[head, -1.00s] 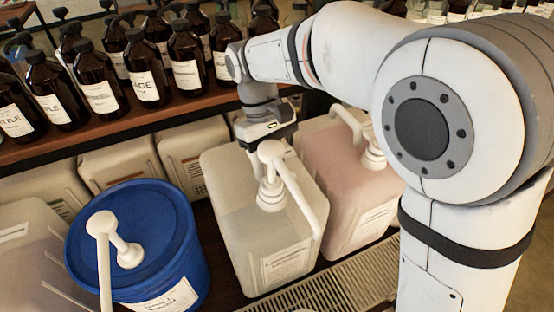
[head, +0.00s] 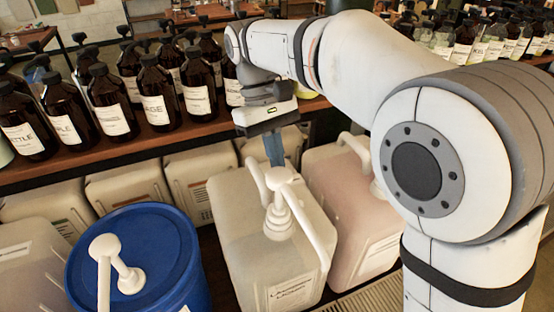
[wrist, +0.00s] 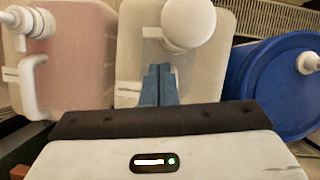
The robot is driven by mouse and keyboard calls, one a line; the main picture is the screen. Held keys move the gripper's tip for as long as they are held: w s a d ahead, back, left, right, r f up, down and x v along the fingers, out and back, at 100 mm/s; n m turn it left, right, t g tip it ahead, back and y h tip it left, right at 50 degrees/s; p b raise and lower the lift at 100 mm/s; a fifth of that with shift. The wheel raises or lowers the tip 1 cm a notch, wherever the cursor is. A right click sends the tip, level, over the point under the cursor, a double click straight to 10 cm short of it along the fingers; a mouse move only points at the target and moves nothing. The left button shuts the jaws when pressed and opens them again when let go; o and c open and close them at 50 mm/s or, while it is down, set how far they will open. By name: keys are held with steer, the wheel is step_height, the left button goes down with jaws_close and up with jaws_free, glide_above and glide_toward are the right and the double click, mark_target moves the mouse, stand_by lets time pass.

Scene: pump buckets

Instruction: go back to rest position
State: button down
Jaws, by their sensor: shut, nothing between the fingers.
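My gripper (head: 274,150) is shut and empty, with its blue-grey fingers pointing down behind the white pump of the middle canister (head: 240,220). In the wrist view the closed fingers (wrist: 157,84) lie in front of the canister top, near the round white pump head (wrist: 188,24). I cannot tell from the views whether the fingertips touch the canister or its handle. The pump (head: 284,205) stands upright on the canister.
A blue bucket (head: 130,255) with a white pump stands at left, a pink canister (head: 345,195) at right. Several brown bottles (head: 112,105) line the wooden shelf (head: 150,143) behind. More canisters (head: 125,190) stand below the shelf. Open air lies above the pumps.

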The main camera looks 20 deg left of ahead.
steer(key=d+f+m+t+y+b, duration=0.25)
steer(key=d+m, duration=0.25)
steer(key=d, duration=1.4)
steer(key=s+d+f+m+t, duration=0.1)
steer(key=s+d+f+m, duration=0.2)
steer(key=d, duration=0.4)
steer(key=s+d+f+m+t+y, duration=0.1)
steer(key=s+d+f+m+t, duration=0.1)
steer(key=d, duration=0.5)
step_height(320, 180, down, 3)
steer(key=shift+s+r+m+b, duration=0.1)
steer(key=shift+s+m+b, duration=0.2)
steer(key=shift+s+m, duration=0.55)
